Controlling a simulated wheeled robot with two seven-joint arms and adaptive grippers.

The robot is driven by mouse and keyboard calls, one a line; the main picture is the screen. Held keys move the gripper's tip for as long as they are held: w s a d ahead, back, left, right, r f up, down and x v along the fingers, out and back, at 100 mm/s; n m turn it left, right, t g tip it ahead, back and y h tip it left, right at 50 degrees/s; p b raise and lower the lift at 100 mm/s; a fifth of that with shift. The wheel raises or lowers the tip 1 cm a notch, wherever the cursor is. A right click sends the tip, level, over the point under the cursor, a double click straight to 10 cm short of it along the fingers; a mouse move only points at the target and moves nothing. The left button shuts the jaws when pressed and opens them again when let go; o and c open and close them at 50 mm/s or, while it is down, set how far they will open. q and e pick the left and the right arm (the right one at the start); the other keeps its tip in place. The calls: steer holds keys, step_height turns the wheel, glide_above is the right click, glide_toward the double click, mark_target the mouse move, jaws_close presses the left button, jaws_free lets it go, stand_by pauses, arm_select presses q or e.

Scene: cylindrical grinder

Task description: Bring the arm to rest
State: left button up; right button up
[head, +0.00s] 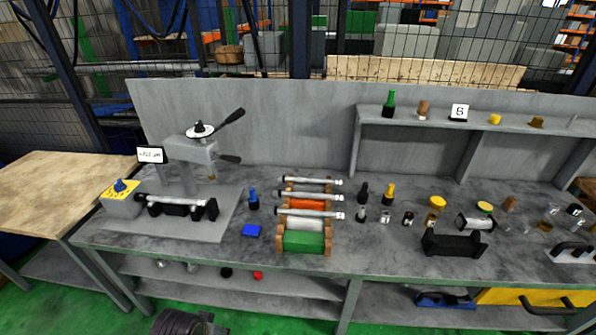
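A dark round part of my own arm (187,321) shows at the bottom edge, left of centre, in front of the bench. It looks like the wrist end of my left arm; its fingers are not visible. It stands apart from the bench and touches nothing that I can see. My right arm and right gripper are out of the picture. The grey workbench (290,262) spans the view. On its left stands the cylindrical grinder (190,160) with a black lever, a small display, and a shiny cylinder lying in a black holder below.
A rack (304,241) with colored rollers and several metal cylinders stands mid-bench. Small bottles and caps, a black holder (454,244) and a raised shelf (430,116) are on the right. A wooden table (50,190) stands left.

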arm_select(q)
steer(key=s+a+f+b, duration=0.1)
steer(key=f+b, duration=0.1)
steer(key=f, duration=1)
steer(key=s+a+f+g+b, duration=0.1)
steer(key=f+b, duration=0.1)
steer(key=f, duration=1)
steer(key=s+a+f+b, duration=0.1)
steer(key=s+f+b, duration=0.1)
steer(key=f, duration=1)
steer(key=s+a+f+b, duration=0.3)
steer(key=s+f, duration=0.6)
steer(key=f, duration=0.3)
steer(key=s+a+f+g+y+b, duration=0.1)
steer(key=s+a+f+b, duration=0.2)
steer(key=s+f, duration=0.7)
step_height(320, 180, down, 3)
steer(key=shift+s+a+r+m, duration=0.15)
steer(key=shift+s+a+m, duration=0.15)
steer(key=shift+a, duration=0.4)
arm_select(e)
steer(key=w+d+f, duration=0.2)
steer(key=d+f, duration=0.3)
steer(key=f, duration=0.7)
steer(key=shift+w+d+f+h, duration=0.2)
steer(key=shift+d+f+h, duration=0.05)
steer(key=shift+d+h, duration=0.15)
